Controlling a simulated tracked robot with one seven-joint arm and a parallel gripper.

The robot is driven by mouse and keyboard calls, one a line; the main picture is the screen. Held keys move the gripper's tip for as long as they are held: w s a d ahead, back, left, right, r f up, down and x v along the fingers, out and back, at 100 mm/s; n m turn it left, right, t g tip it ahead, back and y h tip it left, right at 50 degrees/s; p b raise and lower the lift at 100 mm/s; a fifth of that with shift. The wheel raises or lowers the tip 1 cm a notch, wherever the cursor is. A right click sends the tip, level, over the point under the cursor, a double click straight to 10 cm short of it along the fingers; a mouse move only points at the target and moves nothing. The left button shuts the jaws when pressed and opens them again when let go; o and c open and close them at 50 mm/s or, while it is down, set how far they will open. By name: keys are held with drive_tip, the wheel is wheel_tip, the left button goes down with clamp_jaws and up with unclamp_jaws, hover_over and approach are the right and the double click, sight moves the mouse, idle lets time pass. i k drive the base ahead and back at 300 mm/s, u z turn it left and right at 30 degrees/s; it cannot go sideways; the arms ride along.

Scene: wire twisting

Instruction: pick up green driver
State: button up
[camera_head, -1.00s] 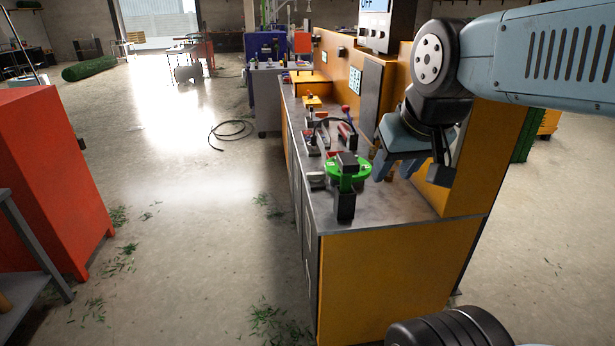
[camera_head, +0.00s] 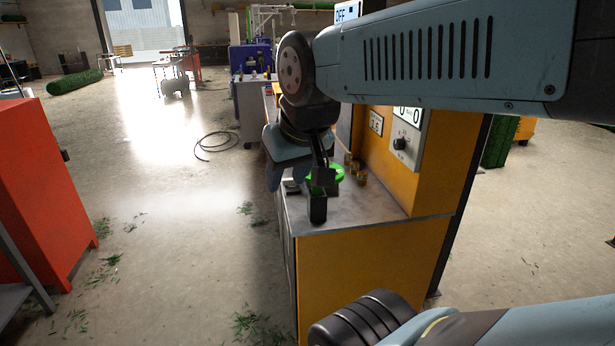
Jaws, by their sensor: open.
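My gripper (camera_head: 280,178) hangs over the left front part of the workbench in the head view, fingers pointing down, with a dark part of my wrist beside it. It is open; I see nothing held between the fingers. The tools farther back on the bench are hidden behind my arm and gripper.
The grey bench top (camera_head: 365,208) has free room at its front right. Small brass-coloured pieces (camera_head: 358,172) stand near the orange back panel (camera_head: 432,180). A red cabinet (camera_head: 45,180) is at the left, with open floor between.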

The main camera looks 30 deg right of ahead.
sight(316, 191)
drive_tip(key=z, duration=0.1)
drive_tip(key=k, duration=1.2)
drive_tip(key=z, duration=1)
drive_tip(key=i, duration=1.5)
drive_tip(key=z, duration=0.05)
